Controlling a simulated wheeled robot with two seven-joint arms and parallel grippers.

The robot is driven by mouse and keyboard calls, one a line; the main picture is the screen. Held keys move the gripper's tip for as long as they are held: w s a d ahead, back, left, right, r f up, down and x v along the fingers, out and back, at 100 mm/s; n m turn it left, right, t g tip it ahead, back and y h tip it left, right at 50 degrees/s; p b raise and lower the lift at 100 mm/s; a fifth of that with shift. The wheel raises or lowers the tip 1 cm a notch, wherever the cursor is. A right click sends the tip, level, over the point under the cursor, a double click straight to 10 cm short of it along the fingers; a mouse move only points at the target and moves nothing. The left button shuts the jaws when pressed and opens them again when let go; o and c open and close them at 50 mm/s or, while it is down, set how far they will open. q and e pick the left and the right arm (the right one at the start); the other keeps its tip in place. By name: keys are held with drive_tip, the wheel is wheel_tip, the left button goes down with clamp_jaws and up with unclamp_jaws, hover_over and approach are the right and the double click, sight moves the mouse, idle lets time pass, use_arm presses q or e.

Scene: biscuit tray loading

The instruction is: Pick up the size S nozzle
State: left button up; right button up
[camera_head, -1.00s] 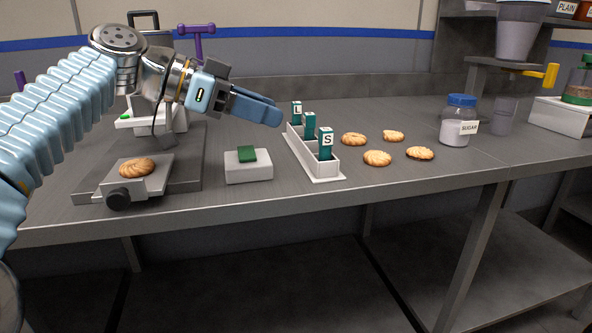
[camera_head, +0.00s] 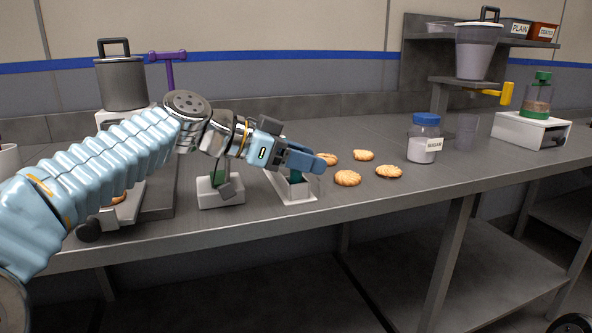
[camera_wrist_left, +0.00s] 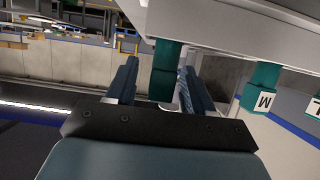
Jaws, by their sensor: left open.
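My left gripper (camera_head: 308,163) is open at the near end of the white nozzle rack (camera_head: 299,194). The green size S nozzle (camera_head: 296,177) stands in that end of the rack, partly hidden behind the fingers. In the left wrist view, which is turned over, the green nozzle (camera_wrist_left: 164,72) is between the two open fingers (camera_wrist_left: 158,68), with a gap on its left side. The nozzle marked M (camera_wrist_left: 262,92) and part of the L nozzle (camera_wrist_left: 314,107) stand off to the right there. My right gripper is not in view.
Several biscuits (camera_head: 348,178) lie right of the rack. A blue-lidded sugar jar (camera_head: 424,140) stands farther right. The table front is clear.

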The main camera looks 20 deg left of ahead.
use_arm(q)
drive_tip(key=shift+w+d, duration=0.1)
drive_tip(key=shift+d, duration=0.05)
clamp_jaws()
